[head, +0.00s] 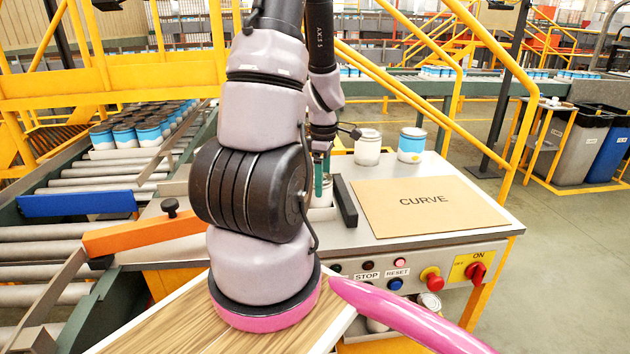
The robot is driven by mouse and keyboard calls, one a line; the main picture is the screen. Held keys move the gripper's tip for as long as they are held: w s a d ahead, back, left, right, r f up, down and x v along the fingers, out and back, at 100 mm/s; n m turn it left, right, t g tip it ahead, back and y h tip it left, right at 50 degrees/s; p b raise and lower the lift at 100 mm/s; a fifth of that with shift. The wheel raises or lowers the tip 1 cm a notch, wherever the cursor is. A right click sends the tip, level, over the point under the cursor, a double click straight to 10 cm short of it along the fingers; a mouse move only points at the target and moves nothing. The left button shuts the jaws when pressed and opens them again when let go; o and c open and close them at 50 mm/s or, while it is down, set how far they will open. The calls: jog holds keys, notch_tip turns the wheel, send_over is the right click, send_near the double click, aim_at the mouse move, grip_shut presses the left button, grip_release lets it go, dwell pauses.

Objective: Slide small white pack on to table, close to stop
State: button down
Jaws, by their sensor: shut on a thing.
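My gripper (319,176) points down behind my own arm links, at the left edge of the grey table (372,231). It is shut on a small white pack (322,198), of which only a part shows; my arm hides its left side. The pack is low, at table height, just left of a black bar (345,203) that looks like the stop. I cannot tell whether the pack touches the bar.
A white can (368,148) and a blue-white can (411,146) stand at the table's back. A brown "CURVE" board (428,205) covers the table's right. Roller conveyors (40,235) with packed cans (125,133) lie left, beside an orange bar (143,233). Buttons line the table's front.

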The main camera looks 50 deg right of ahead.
jog(key=shift+s+d, duration=0.9)
grip_release()
jog(key=shift+s+d, duration=0.1)
jog(key=shift+r, duration=0.15)
jog(key=shift+r, duration=2.85)
jog(key=shift+r, duration=0.15)
notch_tip(320, 180, up, 7)
